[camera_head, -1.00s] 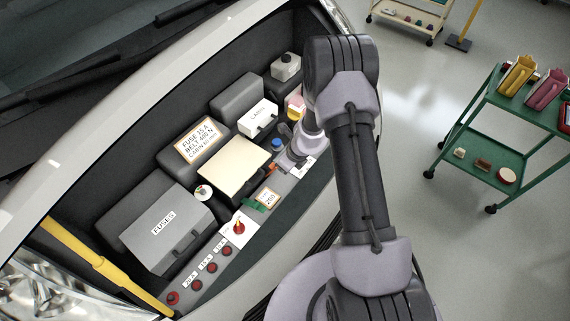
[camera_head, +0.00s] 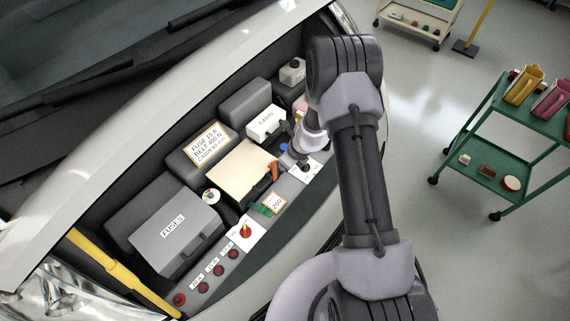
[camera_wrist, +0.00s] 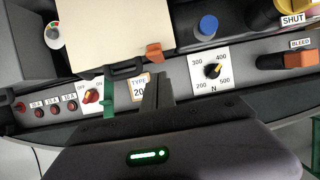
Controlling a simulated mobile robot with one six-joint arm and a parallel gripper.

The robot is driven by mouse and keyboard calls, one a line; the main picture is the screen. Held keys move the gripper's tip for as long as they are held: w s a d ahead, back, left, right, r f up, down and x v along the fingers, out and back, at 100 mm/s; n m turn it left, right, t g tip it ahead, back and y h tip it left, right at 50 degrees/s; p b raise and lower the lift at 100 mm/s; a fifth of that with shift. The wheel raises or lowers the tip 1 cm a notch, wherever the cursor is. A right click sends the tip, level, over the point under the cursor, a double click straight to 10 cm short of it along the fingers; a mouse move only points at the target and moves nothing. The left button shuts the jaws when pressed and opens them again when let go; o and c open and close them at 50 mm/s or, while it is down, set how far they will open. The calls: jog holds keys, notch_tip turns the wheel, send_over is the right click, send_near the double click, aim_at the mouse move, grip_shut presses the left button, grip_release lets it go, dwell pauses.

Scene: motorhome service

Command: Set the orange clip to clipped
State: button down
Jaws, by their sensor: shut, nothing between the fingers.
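The orange clip (camera_head: 274,171) is at the front right edge of the cream box (camera_head: 240,171). In the wrist view the orange clip (camera_wrist: 154,53) overlaps the cream lid's front edge (camera_wrist: 120,25). I cannot tell whether it is fastened. A green clip (camera_head: 262,209) is at the box's front left; it also shows in the wrist view (camera_wrist: 110,95). My gripper (camera_wrist: 157,82) is shut and empty, its fingertips just below the orange clip in the wrist view, apparently apart from it. In the head view my wrist is right of the clip and the fingertips are hard to make out.
A dial (camera_wrist: 212,71), a blue cap (camera_wrist: 207,27) and an orange-handled BLEED lever (camera_wrist: 300,60) are to the right. A red switch (camera_wrist: 92,96) and several red knobs are left. A grey FUSES box (camera_head: 172,232) and a yellow prop (camera_head: 105,262) stand farther left.

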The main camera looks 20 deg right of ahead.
jog(key=p+v, duration=0.4)
jog(key=v, duration=1.3)
jog(key=shift+r, duration=0.15)
jog(key=shift+s, duration=0.15)
